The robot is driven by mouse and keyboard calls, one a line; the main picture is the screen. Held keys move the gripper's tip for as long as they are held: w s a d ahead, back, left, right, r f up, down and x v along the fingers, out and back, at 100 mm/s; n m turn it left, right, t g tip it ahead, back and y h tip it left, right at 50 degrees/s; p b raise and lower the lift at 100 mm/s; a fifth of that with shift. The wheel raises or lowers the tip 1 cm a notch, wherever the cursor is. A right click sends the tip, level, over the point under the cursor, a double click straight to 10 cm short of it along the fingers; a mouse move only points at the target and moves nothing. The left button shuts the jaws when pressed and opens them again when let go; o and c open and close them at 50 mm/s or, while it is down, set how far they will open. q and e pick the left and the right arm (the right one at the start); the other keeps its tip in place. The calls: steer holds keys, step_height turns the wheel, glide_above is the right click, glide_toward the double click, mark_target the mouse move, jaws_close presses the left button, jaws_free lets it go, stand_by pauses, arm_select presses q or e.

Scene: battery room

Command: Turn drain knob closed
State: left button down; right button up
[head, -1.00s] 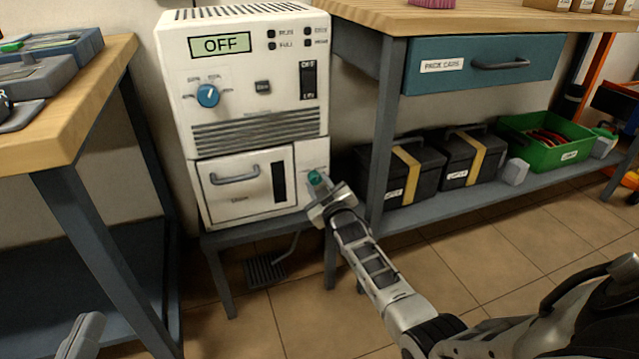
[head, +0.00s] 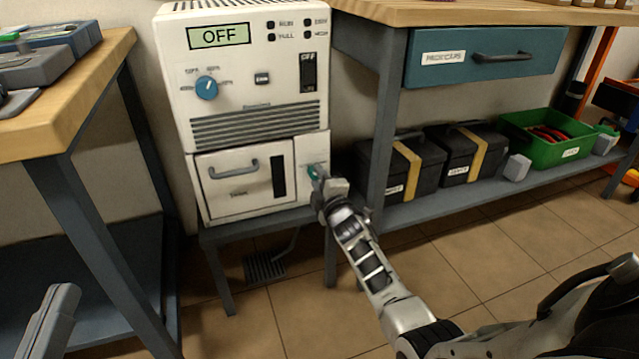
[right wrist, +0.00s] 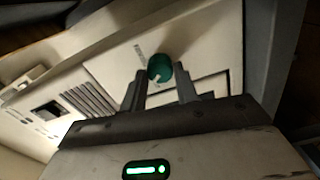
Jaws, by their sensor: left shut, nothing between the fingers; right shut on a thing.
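The green drain knob (head: 314,172) is on the lower right front of the white machine (head: 260,128), right of the drawer with the grey handle. My right gripper (head: 322,182) is at the knob, its fingers shut on it. In the right wrist view the knob (right wrist: 160,68) sits between the two fingertips (right wrist: 160,86), with a white pointer mark on its face. The gripper hides part of the knob in the head view. My left gripper (head: 50,322) shows only partly at the lower left, shut and empty, away from the machine.
The machine's display (head: 220,35) reads OFF, and a blue dial (head: 207,88) is below it. A wooden-topped bench (head: 60,95) stands left. On the right, a workbench shelf (head: 450,200) holds black cases (head: 415,160) and a green bin (head: 545,135).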

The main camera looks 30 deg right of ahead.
arm_select(q)
steer(key=shift+r+m+t+h+b, duration=0.3)
steer(key=shift+r+m+h, duration=0.3)
steer(key=shift+r+m, duration=0.25)
arm_select(e)
steer(key=shift+f+n, duration=0.1)
steer(key=shift+n, duration=0.9)
arm_select(q)
steer(key=shift+r, duration=0.15)
arm_select(e)
steer(key=o, duration=1)
steer(key=shift+s, duration=0.15)
